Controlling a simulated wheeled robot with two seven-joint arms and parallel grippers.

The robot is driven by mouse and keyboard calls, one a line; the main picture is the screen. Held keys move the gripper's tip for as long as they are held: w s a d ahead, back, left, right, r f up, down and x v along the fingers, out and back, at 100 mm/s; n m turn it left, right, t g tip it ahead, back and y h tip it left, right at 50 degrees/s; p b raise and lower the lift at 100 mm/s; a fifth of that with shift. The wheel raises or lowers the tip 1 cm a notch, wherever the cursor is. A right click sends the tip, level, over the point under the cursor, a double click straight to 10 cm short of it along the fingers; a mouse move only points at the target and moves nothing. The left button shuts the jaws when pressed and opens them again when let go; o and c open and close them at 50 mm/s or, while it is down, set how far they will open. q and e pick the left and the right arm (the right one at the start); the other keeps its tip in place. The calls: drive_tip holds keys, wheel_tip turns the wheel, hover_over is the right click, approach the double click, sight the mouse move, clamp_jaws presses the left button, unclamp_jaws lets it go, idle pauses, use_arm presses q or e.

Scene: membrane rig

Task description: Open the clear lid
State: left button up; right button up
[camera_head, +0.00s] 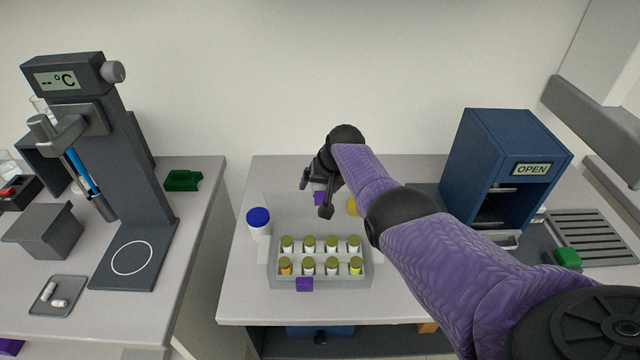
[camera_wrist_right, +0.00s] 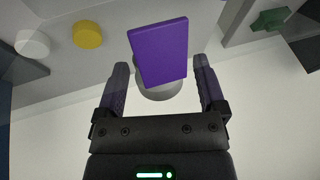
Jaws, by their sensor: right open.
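A grey box (camera_head: 273,270) on the middle bench holds two rows of vials with yellow-green caps. A purple tab (camera_head: 304,284) is on its front. The clear lid is very faint; its see-through panel seems to stand raised at the back of the box. A second purple tab (camera_head: 319,198), seemingly the lid's, shows behind the box. My right gripper (camera_head: 315,195) is open beside this tab. In the right wrist view the tab (camera_wrist_right: 159,50) lies between the open fingers (camera_wrist_right: 161,66), with gaps on both sides. My left gripper is out of view.
A white bottle with a blue cap (camera_head: 258,221) stands left of the box. A yellow round item (camera_head: 353,206) is partly behind my right arm. A blue device marked OPEN (camera_head: 510,160) stands at right. A gap separates the left bench (camera_head: 185,235).

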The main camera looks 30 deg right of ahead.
drive_tip(key=shift+r, duration=0.1)
drive_tip(key=p+v, duration=0.4)
drive_tip(key=shift+w+r+p, duration=0.1)
drive_tip(key=shift+r+p, duration=0.15)
drive_tip(key=shift+p, duration=0.05)
drive_tip(key=p+v, duration=0.2)
drive_tip(key=v, duration=0.2)
drive_tip(key=shift+s+r, duration=0.15)
drive_tip(key=shift+s, duration=0.05)
drive_tip(key=shift+s+r, duration=0.25)
drive_tip(key=shift+r, duration=0.15)
drive_tip(key=shift+s+f, duration=0.1)
